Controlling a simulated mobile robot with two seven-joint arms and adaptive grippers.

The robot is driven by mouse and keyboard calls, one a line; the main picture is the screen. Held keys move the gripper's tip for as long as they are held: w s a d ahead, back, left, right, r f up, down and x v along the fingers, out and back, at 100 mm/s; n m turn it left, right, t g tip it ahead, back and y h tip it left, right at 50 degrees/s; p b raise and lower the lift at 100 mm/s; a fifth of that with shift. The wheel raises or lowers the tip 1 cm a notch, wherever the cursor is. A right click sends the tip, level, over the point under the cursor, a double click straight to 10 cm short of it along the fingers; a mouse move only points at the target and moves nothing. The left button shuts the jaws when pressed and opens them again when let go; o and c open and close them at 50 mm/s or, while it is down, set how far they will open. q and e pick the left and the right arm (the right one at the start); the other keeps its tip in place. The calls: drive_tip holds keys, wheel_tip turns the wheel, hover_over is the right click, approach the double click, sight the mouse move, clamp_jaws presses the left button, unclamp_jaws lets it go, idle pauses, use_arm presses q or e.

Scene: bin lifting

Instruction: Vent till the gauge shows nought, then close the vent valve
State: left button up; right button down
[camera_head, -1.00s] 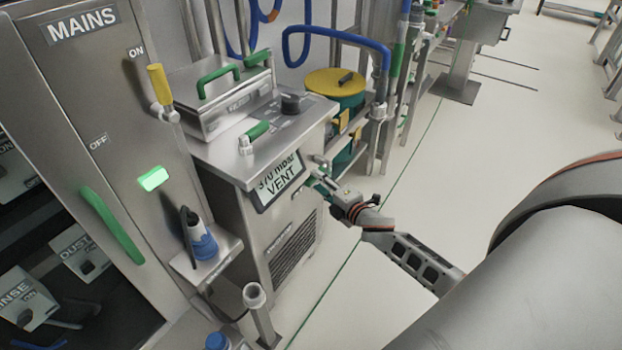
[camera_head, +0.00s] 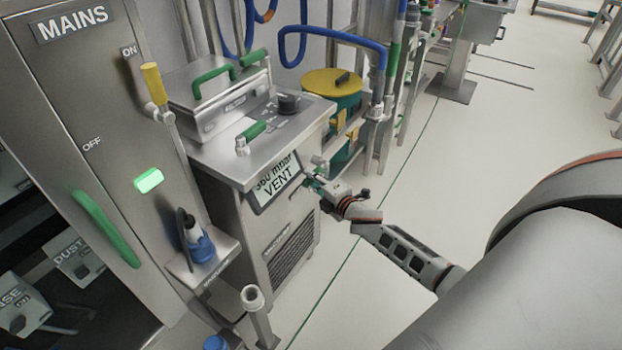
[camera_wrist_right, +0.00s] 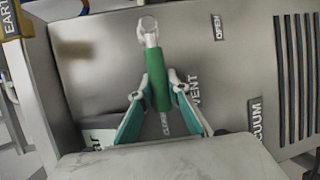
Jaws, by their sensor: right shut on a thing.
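The gauge is a tilted display (camera_head: 272,184) on the front of the steel cabinet. It reads about 360 mbar, with VENT below. The vent valve has a green lever (camera_wrist_right: 157,75) on a pale metal pivot. In the right wrist view the lever's free end lies toward the CLOSED label, and the OPEN label (camera_wrist_right: 218,27) is to the right of the pivot. My right gripper (camera_head: 316,182) is at the cabinet's right edge beside the display. In the wrist view its fingers (camera_wrist_right: 157,92) are shut around the green lever. My left gripper is not in view.
The steel cabinet (camera_head: 225,160) carries a lidded box and a green-handled valve (camera_head: 250,136) on top. A MAINS panel (camera_head: 100,110) stands left. A yellow-lidded drum (camera_head: 333,82) and pipes are behind.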

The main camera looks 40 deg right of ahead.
drive_tip(key=shift+f, duration=0.2)
drive_tip(key=shift+s+f+b, duration=0.1)
drive_tip(key=shift+f+b, duration=0.35)
drive_tip(key=shift+b, duration=0.35)
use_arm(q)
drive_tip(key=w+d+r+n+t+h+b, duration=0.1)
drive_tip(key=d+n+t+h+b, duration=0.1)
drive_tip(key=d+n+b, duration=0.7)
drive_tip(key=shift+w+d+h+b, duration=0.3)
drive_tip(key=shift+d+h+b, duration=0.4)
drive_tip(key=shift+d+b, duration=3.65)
use_arm(e)
drive_tip(key=w+d+f+n+t+y+b, duration=0.1)
drive_tip(key=w+d+f+n+t+y, duration=0.2)
drive_tip(key=n, duration=1.6)
drive_tip(key=shift+w+d+f+n+t+y, duration=0.25)
drive_tip(key=shift+d+f+t+y, duration=0.45)
drive_tip(key=shift+d+f+t, duration=1.35)
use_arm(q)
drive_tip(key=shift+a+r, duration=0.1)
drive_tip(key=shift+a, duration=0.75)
use_arm(e)
drive_tip(key=shift+d+r+g, duration=0.25)
drive_tip(key=shift+d+g, duration=0.1)
drive_tip(key=shift+g, duration=0.1)
